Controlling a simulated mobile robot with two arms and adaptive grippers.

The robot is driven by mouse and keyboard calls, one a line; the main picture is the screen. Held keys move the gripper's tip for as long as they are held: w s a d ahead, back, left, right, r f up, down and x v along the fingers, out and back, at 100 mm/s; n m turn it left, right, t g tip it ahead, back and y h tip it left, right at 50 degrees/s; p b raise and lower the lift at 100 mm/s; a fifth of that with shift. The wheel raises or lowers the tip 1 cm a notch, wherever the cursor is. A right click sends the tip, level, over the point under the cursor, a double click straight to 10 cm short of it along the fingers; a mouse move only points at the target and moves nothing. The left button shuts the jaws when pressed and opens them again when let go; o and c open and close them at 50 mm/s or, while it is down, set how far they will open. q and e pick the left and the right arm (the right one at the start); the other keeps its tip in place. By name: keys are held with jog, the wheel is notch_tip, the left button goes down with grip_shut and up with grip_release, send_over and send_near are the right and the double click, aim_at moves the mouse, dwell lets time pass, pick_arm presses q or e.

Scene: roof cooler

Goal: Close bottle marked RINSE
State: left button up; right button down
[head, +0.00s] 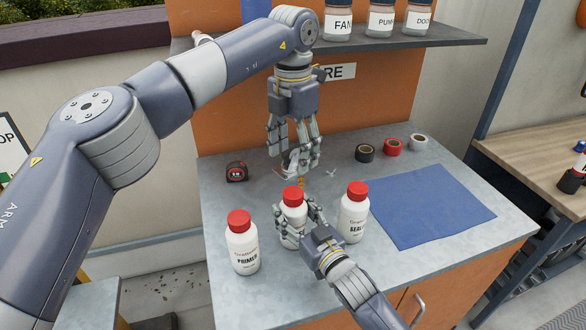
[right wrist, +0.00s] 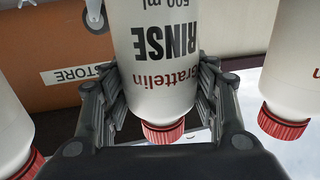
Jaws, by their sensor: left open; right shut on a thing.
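The RINSE bottle (head: 292,222) is white with a red cap (head: 293,195) and stands upright between two similar bottles. Its RINSE label shows in the right wrist view (right wrist: 165,60), where its red cap (right wrist: 163,131) also sits on its neck. My right gripper (head: 303,222) is shut around the bottle's body, with fingers on both sides. My left gripper (head: 292,165) is open above and behind the bottle, its fingers pointing down and apart from the cap. The head view does not show whether the cap is fully tight.
The PRIMER bottle (head: 242,247) stands to the left and the SEALER bottle (head: 354,215) to the right, both red-capped and close by. A tape measure (head: 237,172), tape rolls (head: 392,147) and a blue mat (head: 430,205) lie on the grey worktop (head: 215,205). A shelf (head: 440,38) with jars hangs behind.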

pick_arm(q)
jog(key=shift+r, duration=0.7)
pick_arm(e)
jog(key=c, duration=0.5)
grip_release()
jog(key=v, duration=1.2)
